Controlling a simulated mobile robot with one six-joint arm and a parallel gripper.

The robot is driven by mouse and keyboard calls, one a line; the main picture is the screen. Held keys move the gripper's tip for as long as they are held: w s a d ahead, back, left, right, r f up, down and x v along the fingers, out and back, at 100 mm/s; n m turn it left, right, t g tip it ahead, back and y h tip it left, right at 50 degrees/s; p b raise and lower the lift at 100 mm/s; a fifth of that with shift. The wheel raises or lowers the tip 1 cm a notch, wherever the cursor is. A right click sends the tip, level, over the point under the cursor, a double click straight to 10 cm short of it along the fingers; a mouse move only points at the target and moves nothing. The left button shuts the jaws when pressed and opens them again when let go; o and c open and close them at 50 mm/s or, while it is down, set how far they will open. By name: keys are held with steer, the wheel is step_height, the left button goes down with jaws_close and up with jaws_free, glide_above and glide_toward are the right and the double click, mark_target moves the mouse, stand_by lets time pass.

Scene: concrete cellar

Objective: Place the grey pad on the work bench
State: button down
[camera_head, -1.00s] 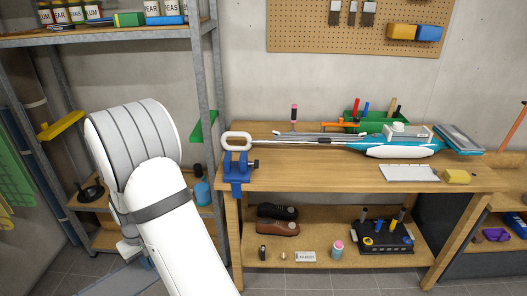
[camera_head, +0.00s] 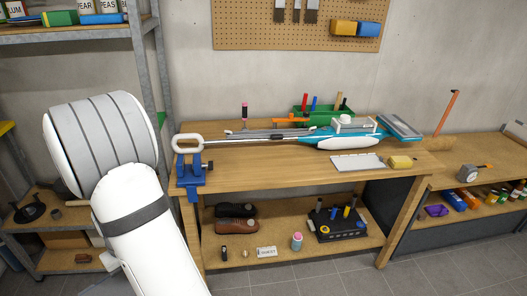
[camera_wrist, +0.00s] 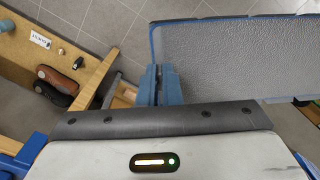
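The grey pad (camera_wrist: 240,58) fills the upper right of the wrist view as a textured grey panel with a blue rim. My gripper (camera_wrist: 157,82) shows two blue fingers close together at the pad's left edge, and they appear shut on it. The exact contact is partly hidden. The wooden work bench (camera_head: 260,172) stands mid-picture in the head view, to the right of my arm. In the head view my arm hides most of the gripper and pad, low at the left.
The front middle top is bare. A metal shelf (camera_head: 158,60) rises left.

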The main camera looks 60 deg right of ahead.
steer(key=shift+d+r, duration=0.3)
steer(key=shift+r, duration=0.2)
steer(key=shift+a, duration=0.1)
stand_by(0.3)
